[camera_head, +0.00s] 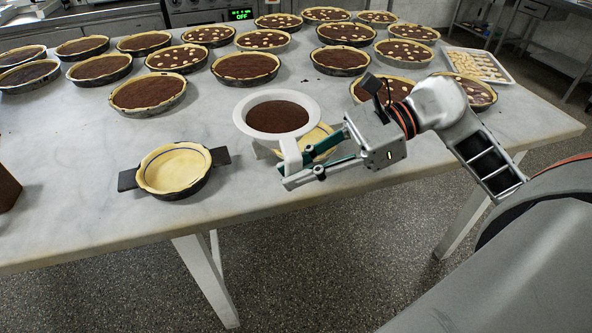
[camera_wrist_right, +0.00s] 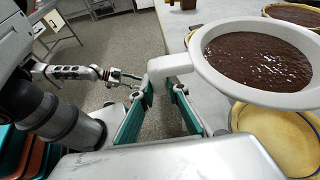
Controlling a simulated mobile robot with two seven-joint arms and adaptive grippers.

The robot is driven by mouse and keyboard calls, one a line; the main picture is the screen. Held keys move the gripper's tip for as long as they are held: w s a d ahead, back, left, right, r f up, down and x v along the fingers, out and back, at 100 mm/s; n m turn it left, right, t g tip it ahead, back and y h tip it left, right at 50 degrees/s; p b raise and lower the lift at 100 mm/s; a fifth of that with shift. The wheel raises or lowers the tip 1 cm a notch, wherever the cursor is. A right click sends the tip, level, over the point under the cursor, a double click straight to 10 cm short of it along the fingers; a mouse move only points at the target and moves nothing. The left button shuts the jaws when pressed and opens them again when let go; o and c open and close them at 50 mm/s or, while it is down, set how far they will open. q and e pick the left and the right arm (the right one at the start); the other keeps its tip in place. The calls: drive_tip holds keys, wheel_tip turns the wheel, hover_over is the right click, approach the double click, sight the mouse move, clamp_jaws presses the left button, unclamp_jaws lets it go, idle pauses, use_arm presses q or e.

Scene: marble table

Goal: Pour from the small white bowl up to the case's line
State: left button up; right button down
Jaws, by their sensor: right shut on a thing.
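The small white bowl (camera_head: 272,97) is full of dark brown chocolate filling and has a stubby white handle. My right gripper (camera_head: 286,176) is shut on that handle and holds the bowl above the table, about level. The bowl also shows in the wrist view (camera_wrist_right: 212,73), with glossy filling inside. An empty pastry case (camera_head: 172,170) in a dark tin with side tabs stands left of the bowl; a thin dark line runs around its inner wall. A second pale case (camera_head: 318,142) is partly hidden under the bowl. My left gripper (camera_wrist_right: 124,77) shows small in the wrist view, its fingers unclear.
Several filled chocolate tarts, some with pale toppings, such as one tart (camera_head: 149,92), cover the back of the marble table (camera_head: 80,205). A tray of pale pieces (camera_head: 478,66) stands at the back right. A brown object (camera_head: 8,188) is at the left edge. The front left is clear.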

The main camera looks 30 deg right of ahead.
use_arm(q)
drive_tip(key=shift+w+r, duration=0.15)
drive_tip(key=shift+w, duration=0.1)
use_arm(e)
drive_tip(key=shift+r, duration=0.1)
